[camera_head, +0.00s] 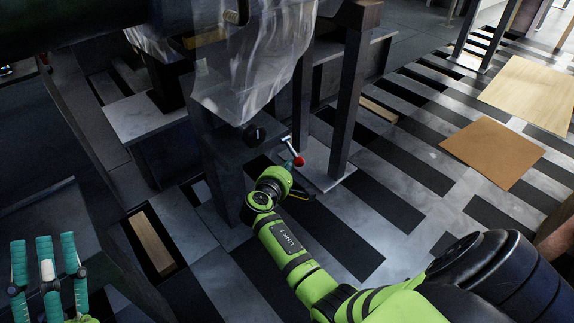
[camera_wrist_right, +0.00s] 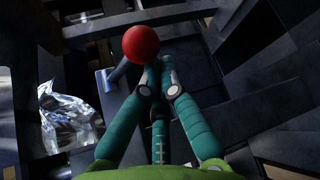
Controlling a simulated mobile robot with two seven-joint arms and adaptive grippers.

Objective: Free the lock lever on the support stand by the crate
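The lock lever (camera_head: 292,149) is a thin pale rod with a red ball knob (camera_head: 299,161) on the support stand (camera_head: 240,150). The knob shows whole in the right wrist view (camera_wrist_right: 141,43), and a dark rod runs left from it to a grey pivot. My right gripper (camera_head: 292,166) is at the knob end of the lever. My left gripper (camera_head: 47,262) is at the lower left, fingers spread, empty, far from the lever.
A clear plastic-wrapped object (camera_head: 240,75) hangs over the stand. A dark post (camera_head: 350,95) on a pale base plate stands right of the lever. A brown board (camera_head: 491,153) lies on the striped floor at right. The crate cannot be told for sure.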

